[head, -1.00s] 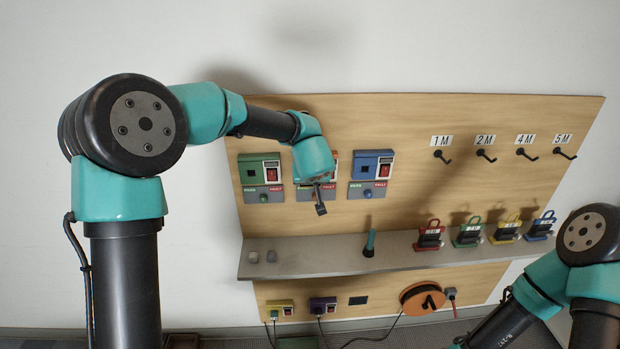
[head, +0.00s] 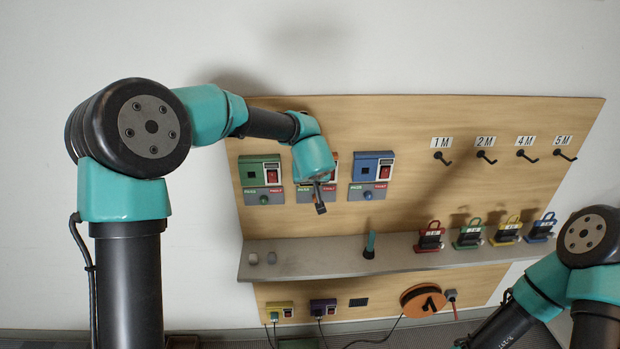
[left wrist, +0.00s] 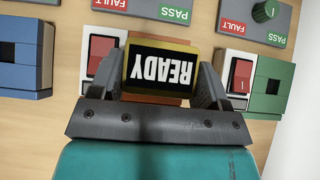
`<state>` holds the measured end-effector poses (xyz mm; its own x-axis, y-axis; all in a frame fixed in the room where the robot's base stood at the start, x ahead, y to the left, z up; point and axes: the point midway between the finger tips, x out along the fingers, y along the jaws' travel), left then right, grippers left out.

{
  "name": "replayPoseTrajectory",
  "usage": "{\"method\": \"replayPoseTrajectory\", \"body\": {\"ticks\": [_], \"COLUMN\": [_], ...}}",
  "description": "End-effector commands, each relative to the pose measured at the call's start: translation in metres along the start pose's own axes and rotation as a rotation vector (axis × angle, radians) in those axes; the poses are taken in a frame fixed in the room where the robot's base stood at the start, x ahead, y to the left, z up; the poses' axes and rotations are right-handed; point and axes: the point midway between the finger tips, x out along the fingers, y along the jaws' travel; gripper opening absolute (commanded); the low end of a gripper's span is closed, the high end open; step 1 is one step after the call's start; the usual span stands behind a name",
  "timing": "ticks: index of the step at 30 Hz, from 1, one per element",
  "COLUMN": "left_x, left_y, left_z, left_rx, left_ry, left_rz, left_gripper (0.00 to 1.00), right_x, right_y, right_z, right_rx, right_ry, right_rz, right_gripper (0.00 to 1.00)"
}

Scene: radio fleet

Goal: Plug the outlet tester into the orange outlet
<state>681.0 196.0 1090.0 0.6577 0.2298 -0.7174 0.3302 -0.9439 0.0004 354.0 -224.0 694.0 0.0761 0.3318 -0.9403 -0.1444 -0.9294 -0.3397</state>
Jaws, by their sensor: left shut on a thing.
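My left gripper (head: 319,196) is in front of the middle outlet on the wooden board. It is shut on the outlet tester (left wrist: 160,70), a dark box with a yellow edge and a screen reading READY, upside down in the left wrist view. The orange outlet (left wrist: 152,99) is mostly hidden behind the tester and fingers; orange edges and its red switch (left wrist: 102,50) show. The tester covers the socket, so I cannot tell whether it touches it. My right arm is at the lower right of the head view; its gripper is out of view.
A green outlet (head: 259,170) and a blue outlet (head: 373,167) flank the orange one. Below is a grey shelf (head: 320,262) with a teal-handled tool (head: 370,245) and several coloured tagged blocks. Hooks (head: 486,155) are at upper right, an orange reel (head: 422,299) below.

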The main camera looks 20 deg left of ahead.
Motion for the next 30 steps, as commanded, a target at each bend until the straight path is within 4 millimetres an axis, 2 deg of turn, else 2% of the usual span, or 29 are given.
{"method": "replayPoseTrajectory", "body": {"ticks": [25,26,30], "left_x": [0.0018,0.0017,0.0017], "left_y": [0.0001,0.0001,0.0001], "left_z": [-0.0018,-0.0018,-0.0017], "left_rx": [0.000,0.000,0.000], "left_ry": [0.000,0.000,0.000], "left_rz": [0.000,0.000,0.000], "left_gripper": [0.47,0.73,0.86], "right_x": [0.0000,0.0000,0.0000], "right_y": [0.0000,0.0000,0.0000], "right_z": [0.0000,0.0000,0.0000], "right_rx": [0.000,0.000,0.000], "right_ry": [0.000,0.000,0.000], "right_rz": [0.000,0.000,0.000], "right_gripper": [0.43,0.43,0.43]}}
